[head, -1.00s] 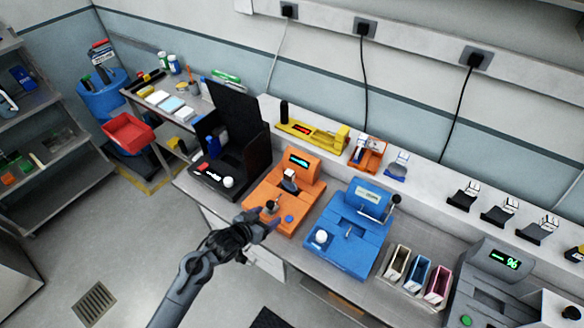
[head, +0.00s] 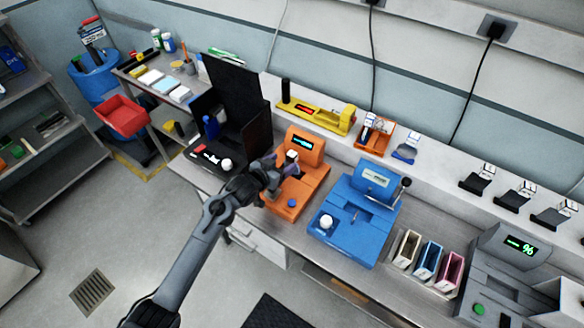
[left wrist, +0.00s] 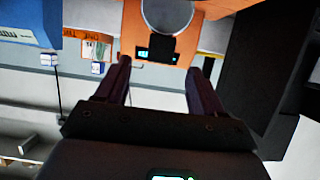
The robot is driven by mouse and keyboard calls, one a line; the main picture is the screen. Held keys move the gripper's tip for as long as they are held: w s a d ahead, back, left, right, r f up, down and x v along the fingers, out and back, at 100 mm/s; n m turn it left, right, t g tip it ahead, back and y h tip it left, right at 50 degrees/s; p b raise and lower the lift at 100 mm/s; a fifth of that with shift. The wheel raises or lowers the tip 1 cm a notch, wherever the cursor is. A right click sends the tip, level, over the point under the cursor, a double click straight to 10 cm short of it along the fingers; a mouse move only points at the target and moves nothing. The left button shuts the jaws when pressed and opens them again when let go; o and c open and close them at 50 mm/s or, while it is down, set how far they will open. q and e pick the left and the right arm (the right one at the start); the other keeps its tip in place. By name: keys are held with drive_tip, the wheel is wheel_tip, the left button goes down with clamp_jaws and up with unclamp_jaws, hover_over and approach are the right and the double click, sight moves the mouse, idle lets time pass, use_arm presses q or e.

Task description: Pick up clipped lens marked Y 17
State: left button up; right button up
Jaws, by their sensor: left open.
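My left gripper (head: 277,166) is at the orange machine (head: 311,185), close to a small white-and-dark piece (head: 292,156) below its lit display. In the left wrist view the two fingers (left wrist: 163,82) stand apart with nothing between them. A pale round disc (left wrist: 167,12) shows at the top edge, in front of the orange machine (left wrist: 138,22). It may be a lens; I see no readable mark on it. No label reading Y 17 can be made out. My right gripper is not in view.
A black box with raised lid (head: 232,90) stands left of the orange machine, a blue machine (head: 352,217) to the right. Tagged pieces sit in an orange tray (head: 374,138) and on holders (head: 477,183) along the back ledge. Coloured bins (head: 427,262) stand at front right.

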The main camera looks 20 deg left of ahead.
sight(289, 157)
use_arm(q)
drive_tip(key=shift+r+x, duration=0.15)
drive_tip(key=shift+x, duration=0.8)
drive_tip(key=shift+r+x, duration=0.15)
drive_tip(key=shift+x, duration=1.65)
drive_tip(key=shift+c, duration=0.3)
clamp_jaws()
